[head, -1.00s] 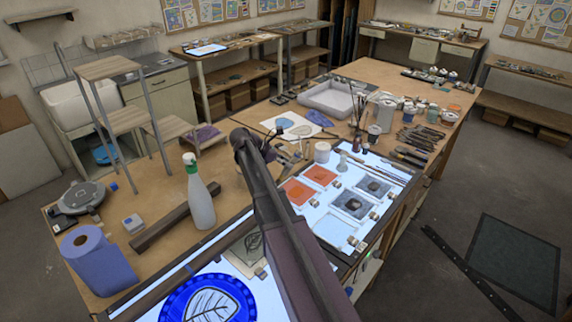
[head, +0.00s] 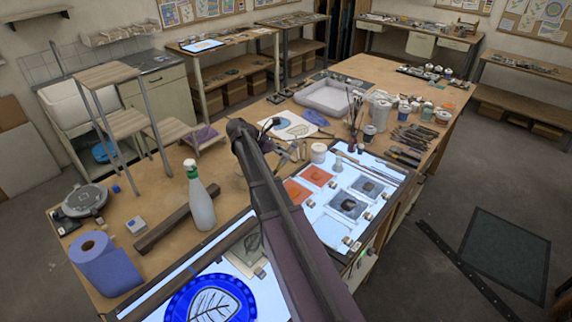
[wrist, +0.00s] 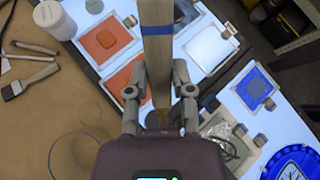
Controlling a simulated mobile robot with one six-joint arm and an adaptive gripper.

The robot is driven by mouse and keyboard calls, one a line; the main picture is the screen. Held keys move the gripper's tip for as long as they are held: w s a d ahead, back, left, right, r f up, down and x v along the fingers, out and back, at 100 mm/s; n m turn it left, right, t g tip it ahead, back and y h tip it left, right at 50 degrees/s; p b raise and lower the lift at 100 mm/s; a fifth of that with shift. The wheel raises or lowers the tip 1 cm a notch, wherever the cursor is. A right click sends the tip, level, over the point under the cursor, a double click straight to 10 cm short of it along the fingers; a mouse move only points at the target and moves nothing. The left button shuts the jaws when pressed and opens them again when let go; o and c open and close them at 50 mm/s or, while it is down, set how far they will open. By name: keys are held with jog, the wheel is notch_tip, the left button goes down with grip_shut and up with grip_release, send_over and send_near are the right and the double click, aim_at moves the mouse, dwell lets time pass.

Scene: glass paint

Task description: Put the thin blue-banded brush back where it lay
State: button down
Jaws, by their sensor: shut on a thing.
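The blue-banded brush (wrist: 156,65) fills the upper middle of the wrist view as a pale wooden handle with a blue band. It looks wide because it is close to the camera. My gripper (wrist: 161,95) is shut on it, one finger on each side, and the handle points up and away in the picture. A darker end shows below the fingers. The brush hangs over the lit panel (wrist: 100,72) with its orange and clear tiles. In the head view my arm covers much of the middle, and I cannot make out the held brush clearly there.
A flat brush (wrist: 30,82) and thin tools lie on the wood left of the panel. A white jar (head: 319,153) stands at the panel's far edge. Jars and upright brushes crowd behind it.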

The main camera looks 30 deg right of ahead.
aim_at(291, 146)
jog(key=shift+r+p, duration=1.75)
jog(key=shift+r, duration=0.3)
jog(key=shift+r+t+y+p, duration=0.3)
jog(key=shift+y+p, duration=0.3)
jog(key=shift+p, duration=0.45)
jog(key=shift+t+y+p, duration=0.3)
jog(key=shift+y+p, duration=0.3)
jog(key=shift+p, duration=0.2)
jog(key=shift+f+y, duration=0.35)
jog(key=shift+y, duration=0.05)
jog(key=shift+r+n+p, duration=0.1)
jog(key=shift+n+p, duration=0.2)
jog(key=shift+p, duration=0.2)
